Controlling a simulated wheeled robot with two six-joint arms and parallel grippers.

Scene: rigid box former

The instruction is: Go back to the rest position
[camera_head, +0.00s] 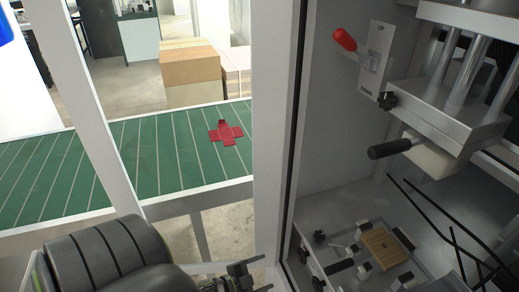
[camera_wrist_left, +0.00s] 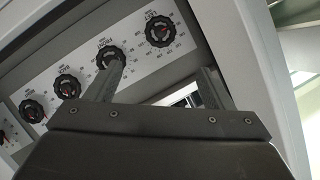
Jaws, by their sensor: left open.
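My left arm (camera_head: 105,260) comes in at the bottom left of the head view. My left gripper (camera_head: 258,274) is at the bottom edge, beside the white frame post of the machine. In the left wrist view its two fingers (camera_wrist_left: 160,82) stand apart with nothing between them. Behind them is a sloped panel with a row of black dials (camera_wrist_left: 110,56). I cannot tell whether a finger touches the lower dial. My right gripper is not in view.
The box former with its red-handled lever (camera_head: 345,40) and press head (camera_head: 450,110) fills the right. A wooden block (camera_head: 384,248) sits in its lower fixture. A red cross-shaped blank (camera_head: 226,133) lies on the green conveyor (camera_head: 100,165). Cardboard boxes (camera_head: 190,75) stand behind.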

